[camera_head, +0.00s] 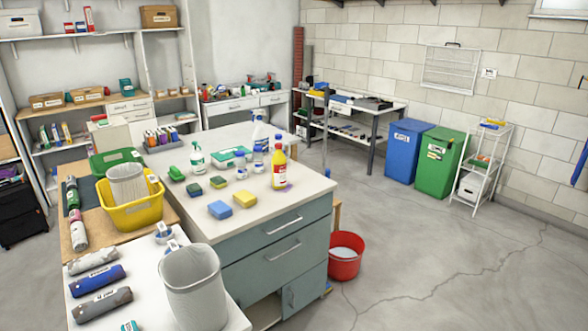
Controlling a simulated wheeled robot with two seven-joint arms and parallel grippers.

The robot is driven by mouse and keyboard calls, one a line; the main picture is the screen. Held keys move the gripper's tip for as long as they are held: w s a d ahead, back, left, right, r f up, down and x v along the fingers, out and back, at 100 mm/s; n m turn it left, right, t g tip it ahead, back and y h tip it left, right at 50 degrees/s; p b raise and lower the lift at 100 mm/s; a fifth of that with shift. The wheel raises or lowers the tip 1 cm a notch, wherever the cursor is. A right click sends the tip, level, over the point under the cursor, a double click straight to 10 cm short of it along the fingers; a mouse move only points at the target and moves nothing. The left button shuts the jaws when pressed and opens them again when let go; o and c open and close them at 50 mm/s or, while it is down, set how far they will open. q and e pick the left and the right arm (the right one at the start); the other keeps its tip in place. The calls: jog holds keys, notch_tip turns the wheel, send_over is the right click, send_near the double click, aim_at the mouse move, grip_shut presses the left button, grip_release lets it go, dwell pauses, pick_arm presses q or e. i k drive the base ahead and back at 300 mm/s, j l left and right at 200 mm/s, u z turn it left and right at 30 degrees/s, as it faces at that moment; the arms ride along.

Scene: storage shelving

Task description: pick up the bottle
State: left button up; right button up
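A yellow bottle (279,168) with a red and white label stands upright near the right edge of the white-topped workbench (290,205). A spray bottle with a blue and white look (258,137) stands just behind it to the left. A smaller white spray bottle with a green head (197,159) stands further left on the same top. The task does not say which bottle is meant. Neither of my grippers can be made out in this view, and nothing is seen touching the bottles.
Sponges (220,209) and small jars lie left of the yellow bottle. A yellow basket (132,212), a white bin (192,285) and rolls (97,281) crowd the left side. A red bucket (345,262) stands on the floor by the drawers. The floor at right is open.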

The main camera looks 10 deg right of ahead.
aim_at(278, 160)
jog(key=i+l+z, duration=0.15)
jog(key=i+l, duration=1.25)
jog(key=l, duration=0.15)
